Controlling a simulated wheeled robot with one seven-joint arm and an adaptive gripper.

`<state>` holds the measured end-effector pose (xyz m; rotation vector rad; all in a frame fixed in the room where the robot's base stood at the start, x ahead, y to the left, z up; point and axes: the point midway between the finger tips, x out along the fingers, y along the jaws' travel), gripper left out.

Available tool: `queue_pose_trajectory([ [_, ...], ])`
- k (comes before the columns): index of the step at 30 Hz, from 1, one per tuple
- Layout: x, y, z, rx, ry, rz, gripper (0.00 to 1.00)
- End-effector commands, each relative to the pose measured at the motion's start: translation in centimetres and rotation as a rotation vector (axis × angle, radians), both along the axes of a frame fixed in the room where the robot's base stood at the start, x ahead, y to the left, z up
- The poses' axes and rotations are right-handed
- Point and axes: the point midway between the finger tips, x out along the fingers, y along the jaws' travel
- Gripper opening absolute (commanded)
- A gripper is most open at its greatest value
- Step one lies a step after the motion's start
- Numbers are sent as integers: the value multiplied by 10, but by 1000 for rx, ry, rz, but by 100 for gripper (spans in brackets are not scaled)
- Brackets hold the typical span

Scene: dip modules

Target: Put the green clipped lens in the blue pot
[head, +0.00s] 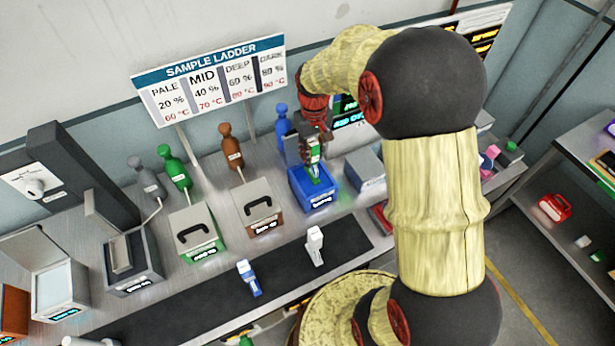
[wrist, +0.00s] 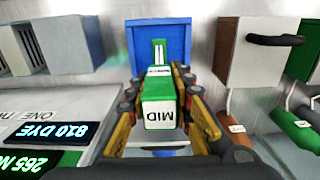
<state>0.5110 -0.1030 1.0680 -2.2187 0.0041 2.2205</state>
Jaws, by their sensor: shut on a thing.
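My gripper (head: 314,140) is shut on the green clipped lens (head: 313,152), which has a green-and-white clip. In the wrist view the clip (wrist: 158,108) reads MID and sits between the fingers (wrist: 160,98), with the narrow green end pointing away towards the blue pot (wrist: 132,50). In the head view the blue pot (head: 318,199) stands on the bench right below the gripper, and its top looks open. The lens's lower end is over or just inside the pot's mouth; I cannot tell how deep.
A green pot (head: 200,250) and a brown pot (head: 265,222) with handled lids stand left of the blue pot. A grey pot (head: 135,278) is farther left. A blue clip (head: 248,278) and a white clip (head: 315,246) stand on the dark mat (head: 200,308). Coloured bottles (head: 232,150) line the back.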

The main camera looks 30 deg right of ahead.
Motion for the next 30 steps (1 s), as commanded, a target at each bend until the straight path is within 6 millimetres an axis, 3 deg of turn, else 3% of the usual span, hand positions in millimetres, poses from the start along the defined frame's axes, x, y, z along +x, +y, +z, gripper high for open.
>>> queue_pose_trajectory([
  [6,-1,0,-36,1,3,0,0],
  [13,-1,0,-57,0,2,0,0],
  [19,-1,0,-88,1,3,0,0],
  [30,0,0,-95,0,0,0,0],
])
